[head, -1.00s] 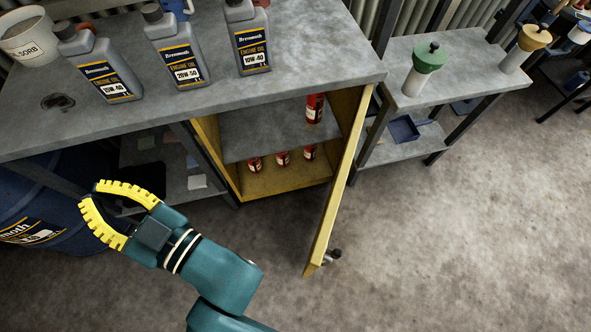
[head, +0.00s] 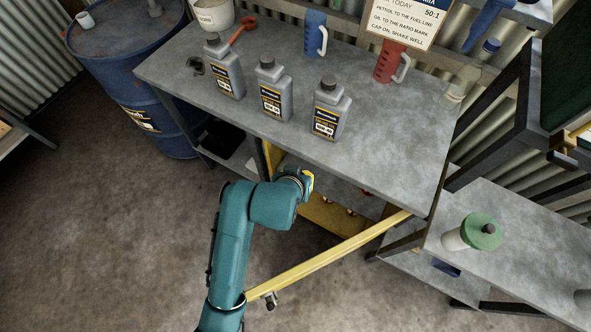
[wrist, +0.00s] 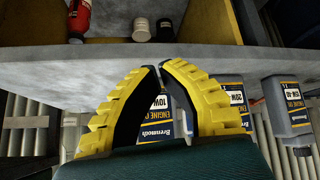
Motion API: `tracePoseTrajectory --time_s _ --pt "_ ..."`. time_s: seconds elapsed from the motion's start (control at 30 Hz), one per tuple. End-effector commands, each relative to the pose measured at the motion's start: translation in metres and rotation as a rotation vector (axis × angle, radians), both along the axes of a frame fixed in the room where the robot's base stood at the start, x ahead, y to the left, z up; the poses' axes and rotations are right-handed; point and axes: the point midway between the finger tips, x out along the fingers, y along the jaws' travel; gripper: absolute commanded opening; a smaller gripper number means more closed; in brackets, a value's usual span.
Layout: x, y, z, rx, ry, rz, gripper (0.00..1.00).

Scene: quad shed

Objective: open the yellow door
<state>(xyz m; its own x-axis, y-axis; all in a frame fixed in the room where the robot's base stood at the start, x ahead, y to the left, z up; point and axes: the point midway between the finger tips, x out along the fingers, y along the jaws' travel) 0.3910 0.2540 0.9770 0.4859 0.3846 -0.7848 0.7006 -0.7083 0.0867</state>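The yellow door (head: 325,257) stands swung wide open from the cabinet under the workbench. In the head view I see it almost edge-on, with a dark handle (head: 269,300) near its free end. The cabinet's yellow floor (head: 322,213) shows partly behind my arm. My gripper (head: 309,184) is at the cabinet opening, just below the bench's front edge, apart from the door in the picture. In the wrist view its yellow-ribbed fingers (wrist: 161,66) curve together with tips almost meeting and nothing seen between them. The wrist view shows a red container (wrist: 80,17) in the cabinet.
The grey workbench (head: 390,145) overhangs the cabinet and carries several oil bottles (head: 272,90). A blue drum (head: 130,80) stands left. A lower bench (head: 535,240) with a green-topped container (head: 482,232) stands right of the door. Floor (head: 110,250) is clear at front left.

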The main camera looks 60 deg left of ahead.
Motion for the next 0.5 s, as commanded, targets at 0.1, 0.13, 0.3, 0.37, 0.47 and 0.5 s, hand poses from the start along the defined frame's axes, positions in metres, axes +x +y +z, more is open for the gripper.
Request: tracePoseTrajectory --time_s 0.1,0.13,0.3,0.37,0.47,0.5 --pt "-0.129 0.014 -0.068 -0.345 0.279 0.280 0.00" --pt "-0.155 0.007 -0.082 -0.426 0.329 0.336 0.00" --pt "-0.238 -0.042 -0.121 -0.734 0.476 0.518 0.00" --pt "-0.246 -0.050 -0.127 -0.774 0.491 0.539 0.00" --pt "-0.249 -0.055 -0.139 -0.788 0.498 0.544 0.00" --pt "-0.249 -0.056 -0.145 -0.788 0.499 0.543 0.00"
